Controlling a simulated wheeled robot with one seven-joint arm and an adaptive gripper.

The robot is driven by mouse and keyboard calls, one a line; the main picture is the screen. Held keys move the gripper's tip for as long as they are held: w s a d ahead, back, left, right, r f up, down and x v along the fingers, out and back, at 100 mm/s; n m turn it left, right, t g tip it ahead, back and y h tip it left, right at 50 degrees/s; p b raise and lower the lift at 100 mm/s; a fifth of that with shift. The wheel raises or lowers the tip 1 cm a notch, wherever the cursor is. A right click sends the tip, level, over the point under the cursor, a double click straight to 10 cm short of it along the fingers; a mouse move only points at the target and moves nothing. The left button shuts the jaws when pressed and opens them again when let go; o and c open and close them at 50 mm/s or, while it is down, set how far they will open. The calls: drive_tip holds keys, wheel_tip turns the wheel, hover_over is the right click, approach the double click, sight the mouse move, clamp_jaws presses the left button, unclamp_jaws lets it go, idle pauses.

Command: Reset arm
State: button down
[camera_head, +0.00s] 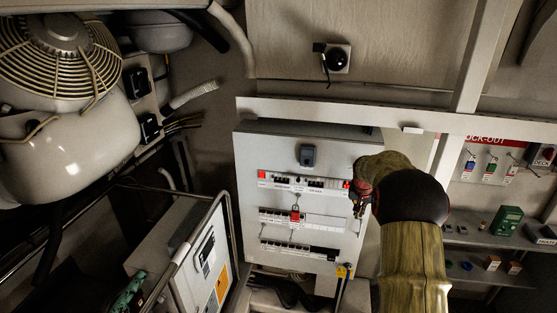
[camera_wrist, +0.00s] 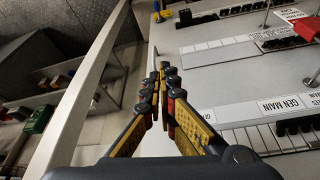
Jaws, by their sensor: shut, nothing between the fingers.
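My arm comes up from the lower right in the head view. My gripper (camera_head: 360,207) is at the right edge of a grey breaker panel (camera_head: 258,160). In the wrist view my gripper (camera_wrist: 163,72) has its yellow and black fingers together and empty, beside the panel's edge. I cannot tell if they touch it. The panel carries rows of breakers; a red padlock (camera_head: 295,214) hangs at the middle row. A red and white tag (camera_wrist: 303,24) shows at the top right of the wrist view, near a label reading "GEN MAIN" (camera_wrist: 279,106).
A lock-out board (camera_head: 490,165) with hanging padlocks and a shelf (camera_head: 490,240) with small boxes stand at the right. A fan unit (camera_head: 60,50) and a white tank (camera_head: 65,150) fill the upper left. A metal rail frame (camera_head: 215,210) stands left of the panel.

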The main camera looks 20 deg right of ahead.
drive_tip(key=shift+f, duration=0.15)
drive_tip(key=s+a+f+n+g+y, duration=0.1)
drive_tip(key=s+a+f, duration=0.3)
drive_tip(key=s, duration=0.1)
drive_tip(key=s+a+r+n+t+b, duration=0.1)
drive_tip(key=s+a+r+n+b, duration=0.1)
drive_tip(key=s+a, duration=0.7)
drive_tip(key=s+a+r+n+t+y+b, duration=0.1)
drive_tip(key=s+a+r+n+b, duration=0.2)
drive_tip(key=a, duration=1.4)
drive_tip(key=s+a+r+n+t+y+b, duration=0.1)
drive_tip(key=s+a+r+n+b, duration=0.1)
drive_tip(key=s+a+b, duration=0.7)
drive_tip(key=s+a+n, duration=0.1)
drive_tip(key=s+a, duration=0.4)
drive_tip(key=s, duration=0.2)
drive_tip(key=shift+s+r+n+t, duration=0.2)
drive_tip(key=shift+s+n+t, duration=0.1)
drive_tip(key=shift+t, duration=0.1)
drive_tip(key=c, duration=2.6)
unclamp_jaws()
